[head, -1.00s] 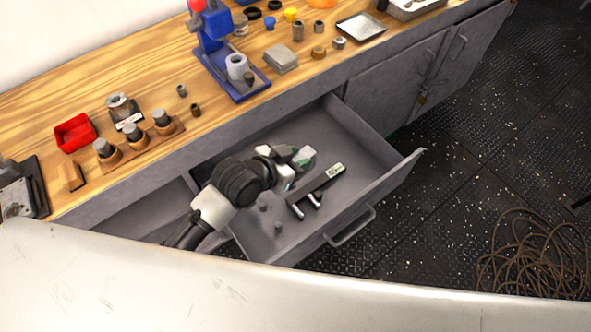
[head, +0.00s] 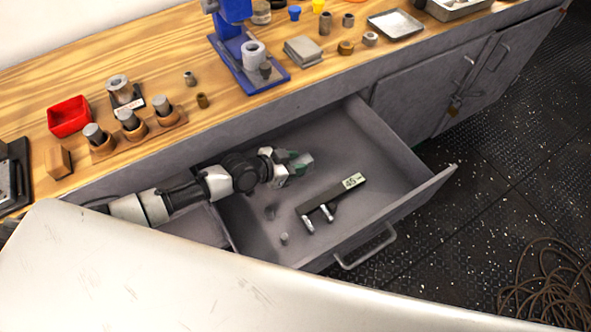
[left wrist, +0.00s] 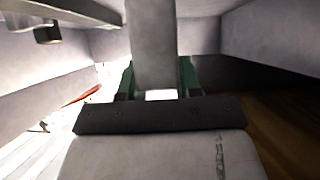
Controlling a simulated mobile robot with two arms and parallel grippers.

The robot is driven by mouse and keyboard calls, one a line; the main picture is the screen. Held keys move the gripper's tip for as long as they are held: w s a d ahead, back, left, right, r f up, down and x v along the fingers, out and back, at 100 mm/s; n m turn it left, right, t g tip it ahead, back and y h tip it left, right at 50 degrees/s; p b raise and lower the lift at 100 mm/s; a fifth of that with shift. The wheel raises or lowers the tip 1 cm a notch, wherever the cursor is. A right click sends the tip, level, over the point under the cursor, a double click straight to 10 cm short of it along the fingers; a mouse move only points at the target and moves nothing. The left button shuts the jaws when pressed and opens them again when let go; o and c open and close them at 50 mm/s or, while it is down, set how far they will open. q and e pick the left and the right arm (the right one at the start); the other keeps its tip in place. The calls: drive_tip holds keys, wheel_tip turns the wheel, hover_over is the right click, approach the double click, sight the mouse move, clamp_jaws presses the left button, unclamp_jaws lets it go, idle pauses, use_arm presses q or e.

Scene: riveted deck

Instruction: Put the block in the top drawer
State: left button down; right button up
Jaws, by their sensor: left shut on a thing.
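The open drawer (head: 405,205) is pulled out from the grey bench front. My left gripper (head: 294,160) is over the back part of the drawer, with its green fingers shut on a pale grey block (head: 304,161). In the left wrist view the grey block (left wrist: 152,45) stands between the green fingers (left wrist: 157,80). Its far end is cut off by the top of the picture. I cannot tell how high the block is above the drawer floor. My right gripper is not in view.
In the drawer lie a dark labelled tool (head: 331,200) with two metal studs and small pins (head: 284,239). The wooden worktop holds a red bin (head: 70,115), a wooden block (head: 59,162) and a blue press (head: 243,62). Drawer floor right of my gripper is partly clear.

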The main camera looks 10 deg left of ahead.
use_arm(q)
drive_tip(key=shift+f+b, duration=0.4)
drive_tip(key=shift+f, duration=1)
drive_tip(key=shift+f, duration=0.1)
drive_tip(key=shift+f, duration=0.1)
drive_tip(key=c, duration=0.8)
unclamp_jaws()
